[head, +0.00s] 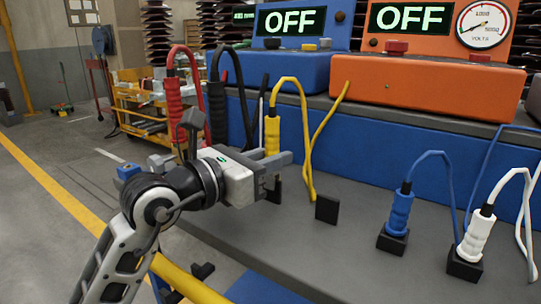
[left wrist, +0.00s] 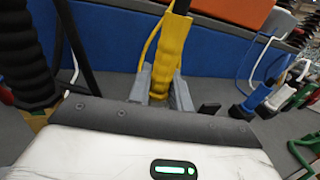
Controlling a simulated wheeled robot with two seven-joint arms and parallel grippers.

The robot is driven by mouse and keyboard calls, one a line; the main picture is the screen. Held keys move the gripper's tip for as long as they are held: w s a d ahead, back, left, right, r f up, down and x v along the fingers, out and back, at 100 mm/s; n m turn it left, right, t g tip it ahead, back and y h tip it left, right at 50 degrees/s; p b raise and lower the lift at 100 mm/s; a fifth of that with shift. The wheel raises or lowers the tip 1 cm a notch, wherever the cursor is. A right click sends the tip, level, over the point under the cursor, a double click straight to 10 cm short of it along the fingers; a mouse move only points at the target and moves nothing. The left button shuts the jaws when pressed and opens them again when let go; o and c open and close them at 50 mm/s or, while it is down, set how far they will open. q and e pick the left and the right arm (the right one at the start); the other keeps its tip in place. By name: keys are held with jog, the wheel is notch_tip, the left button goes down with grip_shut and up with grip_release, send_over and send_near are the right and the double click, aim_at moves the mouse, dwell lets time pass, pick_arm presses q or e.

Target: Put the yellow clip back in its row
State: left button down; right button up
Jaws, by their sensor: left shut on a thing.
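The yellow clip (head: 271,134), with a ribbed grip and a yellow cable looping from its top, stands upright in my left gripper (head: 276,163). The left wrist view shows the gripper's two grey fingers (left wrist: 162,92) shut around the yellow clip (left wrist: 172,50). A dark piece shows below the fingers in the head view; I cannot tell whether it is the clip's end or a block. An empty black block (head: 327,208) stands on the grey bench top to the right of the gripper. It also shows in the left wrist view (left wrist: 209,108). My right gripper is not in view.
A blue clip (head: 399,213) and a white clip (head: 476,237) stand in black blocks at the right. A red clip (head: 173,103) and a black clip (head: 216,108) stand to the left.

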pick_arm(q)
jog(key=shift+f, duration=0.45)
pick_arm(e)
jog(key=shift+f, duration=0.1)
pick_arm(q)
jog(key=c, duration=1.2)
grip_release()
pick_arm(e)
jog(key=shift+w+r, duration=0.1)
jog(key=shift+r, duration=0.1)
pick_arm(q)
jog(key=shift+s+a, duration=0.3)
jog(key=shift+a, duration=0.2)
jog(key=v, duration=1.5)
jog(key=shift+d, duration=0.15)
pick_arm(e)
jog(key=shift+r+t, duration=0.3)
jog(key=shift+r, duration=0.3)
